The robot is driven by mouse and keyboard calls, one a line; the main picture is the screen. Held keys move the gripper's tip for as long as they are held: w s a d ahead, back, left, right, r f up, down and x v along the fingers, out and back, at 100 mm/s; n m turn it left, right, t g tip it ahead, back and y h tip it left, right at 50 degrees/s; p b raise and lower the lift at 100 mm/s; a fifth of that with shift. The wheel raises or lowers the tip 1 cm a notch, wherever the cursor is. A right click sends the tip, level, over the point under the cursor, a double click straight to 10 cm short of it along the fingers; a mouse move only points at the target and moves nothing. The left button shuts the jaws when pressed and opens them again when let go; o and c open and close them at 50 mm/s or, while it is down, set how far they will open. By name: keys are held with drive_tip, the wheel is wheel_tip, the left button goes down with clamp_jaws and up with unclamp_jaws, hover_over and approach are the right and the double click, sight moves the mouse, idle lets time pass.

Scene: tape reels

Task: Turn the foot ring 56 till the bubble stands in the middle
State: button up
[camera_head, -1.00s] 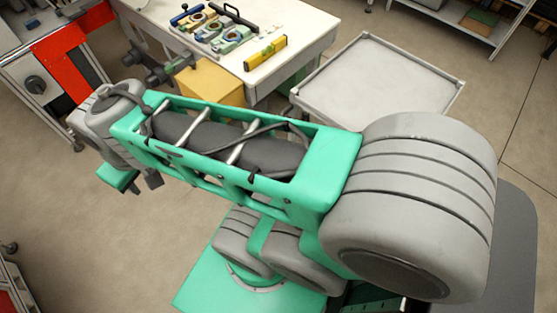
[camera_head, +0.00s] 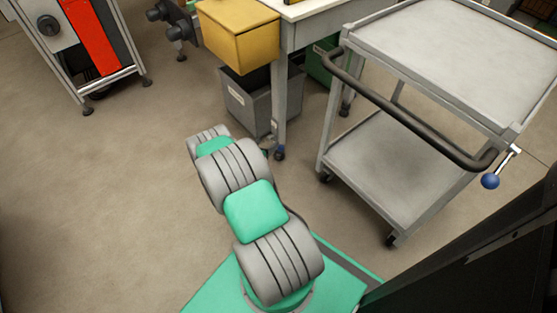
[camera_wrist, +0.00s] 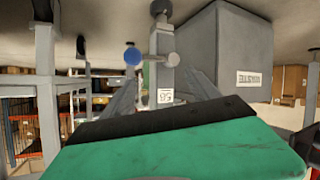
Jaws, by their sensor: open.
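The table leg marked 56 stands below the front corner of the table (camera_head: 288,36). Its label 56 (camera_wrist: 165,96) shows upside down in the wrist view. I cannot tell which surface is the ring itself. My gripper (camera_wrist: 163,88) is open, its grey fingers spread either side of the leg in the picture; contact cannot be told. In the head view my arm mostly hides it. The bubble cannot be seen.
A grey waste bin (camera_head: 246,102) stands beside the leg, under a yellow box (camera_head: 240,32). A grey trolley (camera_head: 345,165) with a dark handle stands to the right. A red-fronted cabinet (camera_head: 92,35) is at the upper left. The floor at left is clear.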

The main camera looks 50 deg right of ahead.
drive_tip(key=s+f+b, duration=0.2)
drive_tip(key=s+f, duration=0.1)
drive_tip(key=f, duration=0.3)
drive_tip(key=w+d+f+t+b, duration=0.1)
drive_tip(key=d+f, duration=0.2)
drive_tip(key=w+d+f+t+b, duration=0.1)
drive_tip(key=w+d+f+b, duration=0.1)
drive_tip(key=d+f, duration=0.2)
drive_tip(key=w+d+f+t+b, duration=0.1)
drive_tip(key=d+f, duration=0.2)
drive_tip(key=d, duration=0.1)
drive_tip(key=shift+w+f+n+t+b, duration=0.2)
drive_tip(key=shift+n+t+b, duration=0.1)
drive_tip(key=shift+t+b, duration=0.1)
drive_tip(key=shift+w+d+r, duration=0.1)
drive_tip(key=shift+w+d, duration=0.2)
drive_tip(key=shift+d, duration=0.2)
drive_tip(key=shift+c, duration=0.4)
drive_tip(key=shift+y, duration=0.3)
drive_tip(key=c, duration=1.3)
